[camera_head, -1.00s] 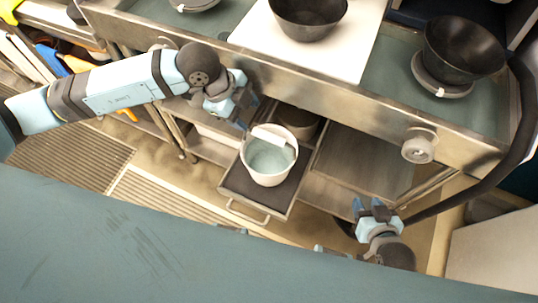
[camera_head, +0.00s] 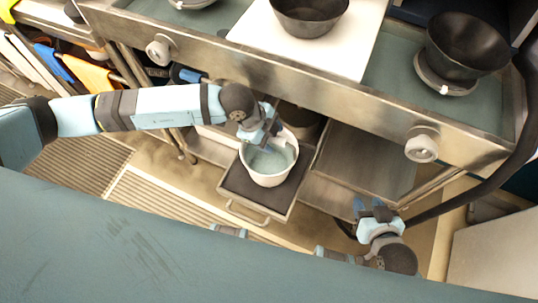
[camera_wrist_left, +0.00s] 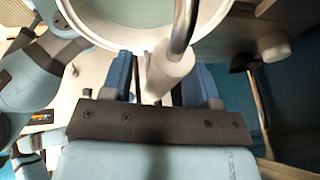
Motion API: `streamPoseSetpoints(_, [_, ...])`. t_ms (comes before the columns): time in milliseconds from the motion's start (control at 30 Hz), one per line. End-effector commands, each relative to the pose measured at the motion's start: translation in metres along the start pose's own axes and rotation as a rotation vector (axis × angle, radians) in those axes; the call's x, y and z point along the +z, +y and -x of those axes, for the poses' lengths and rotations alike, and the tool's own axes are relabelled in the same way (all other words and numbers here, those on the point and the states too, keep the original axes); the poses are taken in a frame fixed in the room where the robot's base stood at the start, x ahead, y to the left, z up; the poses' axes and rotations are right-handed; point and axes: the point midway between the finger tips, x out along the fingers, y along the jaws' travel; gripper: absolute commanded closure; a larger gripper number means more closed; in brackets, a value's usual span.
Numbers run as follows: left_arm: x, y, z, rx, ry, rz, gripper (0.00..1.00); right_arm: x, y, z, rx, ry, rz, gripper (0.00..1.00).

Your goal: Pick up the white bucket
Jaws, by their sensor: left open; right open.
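The white bucket (camera_head: 268,180) stands upright on the pulled-out dark drawer (camera_head: 237,182) below the counter, with pale contents inside. My left gripper (camera_head: 268,140) is at the bucket's back rim, in front of part of it. In the left wrist view my open left gripper (camera_wrist_left: 163,78) has the white handle grip (camera_wrist_left: 168,70) between its blue fingers; I cannot tell if they touch it. The bucket's rim (camera_wrist_left: 88,38) curves just beyond. My right gripper (camera_head: 374,208) is open and empty at the lower right, apart from the bucket.
A dark pot (camera_head: 302,125) stands behind the bucket in the drawer, partly hidden. The steel counter edge (camera_head: 320,92) with knobs runs above the drawer. Black bowls (camera_head: 308,14) stand on top. An empty lower shelf (camera_head: 365,160) is right of the drawer.

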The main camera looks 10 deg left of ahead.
Motion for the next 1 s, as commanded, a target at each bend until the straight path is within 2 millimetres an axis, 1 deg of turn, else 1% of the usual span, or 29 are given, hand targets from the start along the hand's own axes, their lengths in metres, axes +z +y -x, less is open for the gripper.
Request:
streamPoseSetpoints(133, [0.0,0.0,0.0,0.0,0.0,0.0,0.45,0.0,0.0,0.001,0.0,0.0,0.0,0.58])
streamPoseSetpoints(167, [0.0,0.0,0.0,0.0,0.0,0.0,0.48,0.0,0.0,0.001,0.0,0.0,0.0,0.58])
streamPoseSetpoints(200, [0.0,0.0,0.0,0.0,0.0,0.0,0.57,0.0,0.0,0.001,0.0,0.0,0.0,0.58])
streamPoseSetpoints(267, [0.0,0.0,0.0,0.0,0.0,0.0,0.71,0.0,0.0,0.001,-0.001,-0.001,0.0,0.58])
streamPoseSetpoints(300, [0.0,0.0,0.0,0.0,0.0,0.0,0.8,0.0,0.0,0.001,-0.001,-0.001,0.0,0.58])
streamPoseSetpoints(400, [0.0,0.0,0.0,0.0,0.0,0.0,1.0,0.0,0.0,0.001,-0.001,-0.001,0.0,0.58])
streamPoseSetpoints(767, [-0.001,-0.003,0.003,-0.004,0.003,-0.001,1.0,-0.001,-0.001,0.001,-0.001,-0.001,0.0,0.58])
streamPoseSetpoints(1000, [0.004,-0.012,0.01,-0.004,0.001,-0.001,1.0,-0.003,-0.001,0.003,-0.001,-0.001,-0.002,0.58])
